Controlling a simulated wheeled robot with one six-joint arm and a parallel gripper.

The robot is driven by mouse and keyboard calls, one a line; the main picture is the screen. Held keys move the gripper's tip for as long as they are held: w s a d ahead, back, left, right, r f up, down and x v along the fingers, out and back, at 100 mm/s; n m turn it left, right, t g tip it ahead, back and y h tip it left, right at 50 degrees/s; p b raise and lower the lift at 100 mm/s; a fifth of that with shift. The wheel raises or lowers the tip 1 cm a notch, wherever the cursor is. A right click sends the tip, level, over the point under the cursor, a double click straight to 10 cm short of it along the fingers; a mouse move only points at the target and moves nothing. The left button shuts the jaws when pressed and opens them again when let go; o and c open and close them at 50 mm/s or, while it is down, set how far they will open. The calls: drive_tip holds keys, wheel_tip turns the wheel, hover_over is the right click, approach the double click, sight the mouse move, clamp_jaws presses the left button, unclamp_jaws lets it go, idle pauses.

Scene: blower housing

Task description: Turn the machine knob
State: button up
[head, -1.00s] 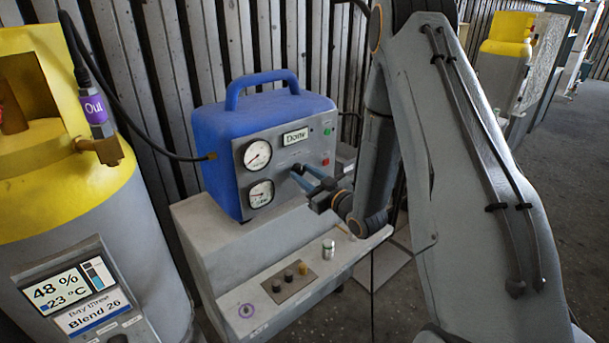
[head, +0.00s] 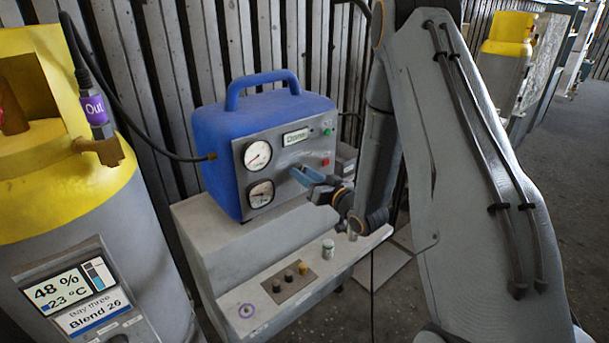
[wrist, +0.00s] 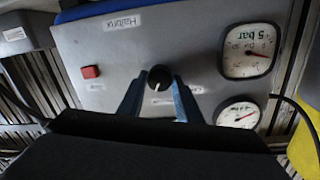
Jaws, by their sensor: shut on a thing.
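The blue machine (head: 262,115) stands on a grey bench, its grey front panel facing right and forward. In the wrist view the black round knob (wrist: 159,77) sits on that panel, with a light pointer mark on it. My gripper (wrist: 158,84) has its two blue fingers on either side of the knob, shut on it. In the head view my gripper (head: 298,175) reaches the panel from the right, below the display; its fingers hide the knob there.
A red button (head: 325,162) and a green one (head: 327,132) are on the right. A small metal cylinder (head: 328,249) stands on the bench (head: 262,318). A yellow-topped tank (head: 70,190) stands at left.

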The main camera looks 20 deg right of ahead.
drive_tip(key=m, duration=0.6)
drive_tip(key=shift+d+r+p, duration=0.1)
drive_tip(key=shift+p, duration=0.25)
idle(0.4)
drive_tip(key=o, duration=1)
drive_tip(key=shift+o, duration=0.2)
drive_tip(key=shift+s, duration=0.1)
drive_tip(key=b+v, duration=0.2)
drive_tip(key=v, duration=0.5)
drive_tip(key=shift+s+d, duration=0.2)
drive_tip(key=shift+s, duration=0.05)
drive_tip(key=shift+r, duration=0.1)
